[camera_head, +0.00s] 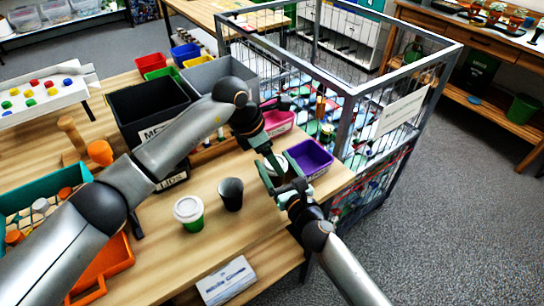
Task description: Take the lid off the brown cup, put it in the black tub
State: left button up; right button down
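The black tub (124,104) stands at the back left of the wooden table, beside a grey bin. A "LIDS" label shows low in front of it, partly behind my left arm. My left gripper (265,150) points down over the right part of the table. My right gripper (281,186) is just below it, close to a cup with a pale top (277,162), mostly hidden by the grippers. I cannot tell whether this is the brown cup, or whether either gripper holds it. A dark cup (231,195) and a green cup with a white lid (188,213) stand in front.
A purple bin (309,158) and a pink bin (279,122) stand close behind the grippers. A wire cage cart (350,92) borders the table's right side. A teal crate and an orange tray (108,268) lie at the left. The front of the table around the cups is clear.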

aim_at(282, 163)
pick_arm(q)
jog(key=shift+c, duration=0.6)
jog(key=shift+d+r, duration=0.15)
jog(key=shift+r, duration=1.15)
pick_arm(e)
jog(key=shift+d+f, duration=0.2)
jog(key=shift+f, duration=0.2)
pick_arm(q)
jog(key=shift+c, duration=0.2)
grip_shut()
jog(key=shift+r+g+h, duration=0.3)
jog(key=shift+g, duration=0.5)
jog(key=shift+s, duration=0.1)
pick_arm(e)
jog(key=shift+a+r, duration=0.1)
pick_arm(q)
jog(key=shift+f, duration=0.15)
pick_arm(e)
jog(key=shift+r, duration=0.1)
